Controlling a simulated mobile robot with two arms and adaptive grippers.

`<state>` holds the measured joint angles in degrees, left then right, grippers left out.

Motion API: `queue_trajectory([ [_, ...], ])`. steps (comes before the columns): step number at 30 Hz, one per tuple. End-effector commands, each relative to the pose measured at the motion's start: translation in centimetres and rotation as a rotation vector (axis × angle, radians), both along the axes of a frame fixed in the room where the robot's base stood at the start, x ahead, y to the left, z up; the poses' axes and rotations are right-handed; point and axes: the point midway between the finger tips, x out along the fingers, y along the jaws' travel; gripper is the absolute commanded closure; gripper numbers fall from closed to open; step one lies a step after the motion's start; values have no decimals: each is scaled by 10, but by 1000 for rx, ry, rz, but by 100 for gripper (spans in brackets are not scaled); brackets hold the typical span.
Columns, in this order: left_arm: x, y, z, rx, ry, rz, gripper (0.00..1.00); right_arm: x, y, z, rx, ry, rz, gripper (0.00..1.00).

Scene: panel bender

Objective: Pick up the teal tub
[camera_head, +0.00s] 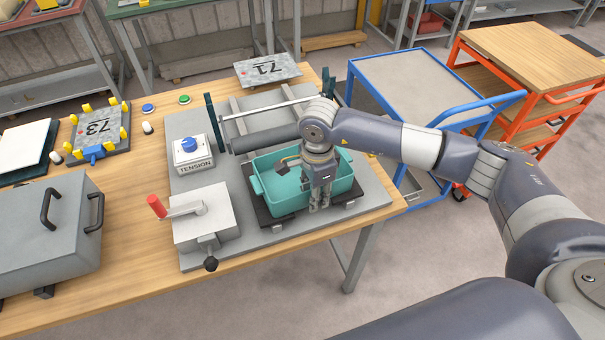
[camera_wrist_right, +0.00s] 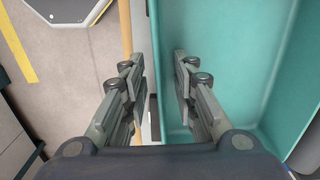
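The teal tub (camera_head: 272,204) sits upright on a dark support on the grey plate of the bender at the table's right. It also shows in the right wrist view (camera_wrist_right: 245,50). My right gripper (camera_head: 319,204) points down at the tub's near wall. In the right wrist view its two fingers (camera_wrist_right: 160,80) are apart, one on each side of that wall, with the right finger inside the tub. A gap shows between the fingers and the wall. My right arm and gripper hide part of the tub's right end. My left gripper is not in view.
A roller (camera_head: 265,138) lies just behind the tub. A red-handled crank box (camera_head: 205,216) and a blue-button tension box (camera_head: 194,153) stand to its left. A grey lidded box (camera_head: 45,240) is further left. A blue cart (camera_head: 405,78) stands right of the table.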

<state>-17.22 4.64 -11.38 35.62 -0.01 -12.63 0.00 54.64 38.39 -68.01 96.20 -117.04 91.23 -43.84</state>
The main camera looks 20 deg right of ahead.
Motion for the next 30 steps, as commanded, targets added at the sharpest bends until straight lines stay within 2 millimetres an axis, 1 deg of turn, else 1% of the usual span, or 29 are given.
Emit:
queue_trajectory([
  [4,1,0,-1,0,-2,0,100,0,0,0,0,0,0,73],
  [5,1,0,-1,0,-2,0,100,0,0,0,0,0,0,76],
  [6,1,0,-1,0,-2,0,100,0,0,0,0,0,0,85],
  [8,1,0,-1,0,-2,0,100,0,0,0,0,0,0,98],
  [9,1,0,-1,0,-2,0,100,0,0,0,0,0,0,100],
  [22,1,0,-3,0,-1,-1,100,1,0,3,2,-3,-1,100],
  [26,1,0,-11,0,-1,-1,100,2,0,19,3,-7,-1,100],
  [30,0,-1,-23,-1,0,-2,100,2,0,47,1,-8,0,100],
])
